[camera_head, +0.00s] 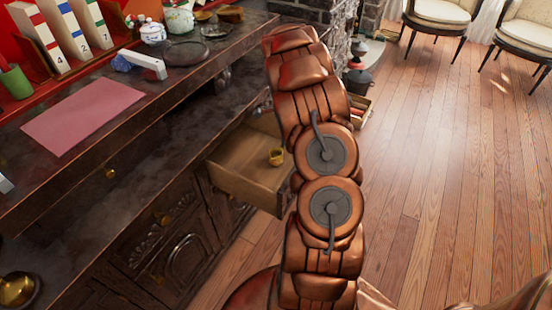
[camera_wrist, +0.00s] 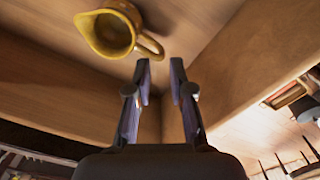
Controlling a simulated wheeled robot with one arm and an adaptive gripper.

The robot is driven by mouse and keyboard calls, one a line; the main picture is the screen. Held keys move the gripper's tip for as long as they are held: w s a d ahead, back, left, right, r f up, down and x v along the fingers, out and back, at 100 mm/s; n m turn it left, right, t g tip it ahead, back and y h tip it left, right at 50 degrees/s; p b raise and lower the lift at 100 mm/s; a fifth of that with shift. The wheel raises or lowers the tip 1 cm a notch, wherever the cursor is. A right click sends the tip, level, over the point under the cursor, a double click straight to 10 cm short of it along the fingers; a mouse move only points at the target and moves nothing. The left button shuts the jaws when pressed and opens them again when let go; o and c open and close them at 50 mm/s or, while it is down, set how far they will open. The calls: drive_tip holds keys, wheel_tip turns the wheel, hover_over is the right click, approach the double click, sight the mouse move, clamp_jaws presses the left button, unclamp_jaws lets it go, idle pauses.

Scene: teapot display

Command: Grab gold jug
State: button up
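The gold jug (camera_head: 276,157) stands in an open wooden drawer (camera_head: 238,160), close to my arm in the head view. In the wrist view the jug (camera_wrist: 112,32) is at upper left, with its round mouth facing the camera, its spout to the left and its handle to the right. My gripper (camera_wrist: 160,68) is open, with nothing between its two fingers. The left fingertip is just below the handle in the picture; I cannot tell whether they touch. My gripper is not visible in the head view.
The drawer's walls rise around the jug, and one wall (camera_wrist: 235,60) runs along the right in the wrist view. The dark cabinet top (camera_head: 185,85) holds teaware and a pink sheet (camera_head: 82,114). A brass object (camera_head: 17,290) is at lower left. The wooden floor at right is open.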

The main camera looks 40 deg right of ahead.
drive_tip(key=shift+w+f, duration=0.2)
drive_tip(key=shift+f, duration=2.35)
clamp_jaws()
